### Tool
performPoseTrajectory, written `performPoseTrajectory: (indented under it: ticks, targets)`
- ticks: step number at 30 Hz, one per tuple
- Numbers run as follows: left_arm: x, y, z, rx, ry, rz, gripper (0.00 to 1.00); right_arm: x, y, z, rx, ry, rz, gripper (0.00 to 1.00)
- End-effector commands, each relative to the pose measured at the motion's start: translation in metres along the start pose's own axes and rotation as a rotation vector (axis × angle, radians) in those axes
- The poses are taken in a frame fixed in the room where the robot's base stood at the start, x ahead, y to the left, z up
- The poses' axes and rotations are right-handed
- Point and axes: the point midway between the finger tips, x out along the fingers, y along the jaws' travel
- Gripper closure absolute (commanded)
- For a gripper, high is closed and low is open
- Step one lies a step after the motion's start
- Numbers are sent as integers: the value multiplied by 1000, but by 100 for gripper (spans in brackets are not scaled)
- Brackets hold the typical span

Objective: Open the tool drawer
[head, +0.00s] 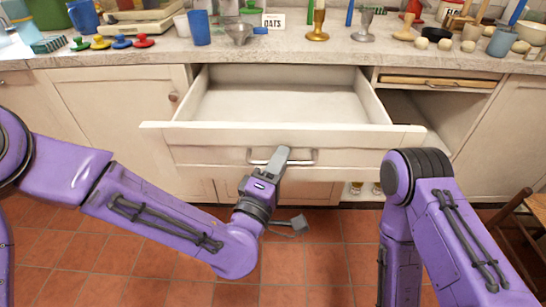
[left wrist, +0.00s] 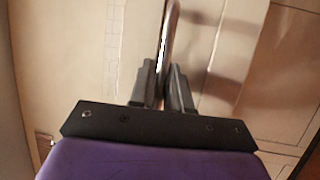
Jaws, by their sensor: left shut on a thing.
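A pale wooden drawer (head: 278,104) under the counter stands pulled out, and its inside looks empty. A metal bar handle (head: 305,156) sits on the pale front below the open drawer's rim. I cannot tell for certain whether that front belongs to the open drawer or to one beneath it. My left gripper (head: 282,154) is shut on the handle. In the left wrist view, the fingers (left wrist: 164,88) stand on both sides of the handle bar (left wrist: 169,38). My right arm shows at the right, but its gripper is out of view.
A cabinet door (head: 120,105) is left of the drawer. An open compartment (head: 430,115) is at the right. A wooden chair (head: 520,215) stands at the right edge. Tiled floor (head: 320,260) lies below.

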Motion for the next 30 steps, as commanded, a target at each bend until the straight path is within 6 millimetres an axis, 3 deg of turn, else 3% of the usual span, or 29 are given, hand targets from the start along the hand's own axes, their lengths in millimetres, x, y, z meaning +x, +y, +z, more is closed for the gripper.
performPoseTrajectory:
  ticks: [11, 12, 13, 22, 26, 30]
  targets:
    - [0, 0, 1, -3, 0, -1, 100, 0, 0, 0, 0, 0, 0, 57]
    - [0, 0, 1, -3, 0, -1, 80, 0, 0, 0, 0, 0, 0, 57]
    - [0, 0, 1, -3, 0, -1, 77, 0, 0, 0, 0, 0, 0, 57]
    - [-3, 0, 1, -2, -1, 0, 77, 1, 0, 0, 0, 0, 0, 57]
    - [-21, -1, 1, -1, -2, -1, 77, 4, 0, 2, 0, 0, 0, 57]
    - [-60, -3, 1, -1, -3, -3, 77, 11, -1, 4, 0, 0, 0, 57]
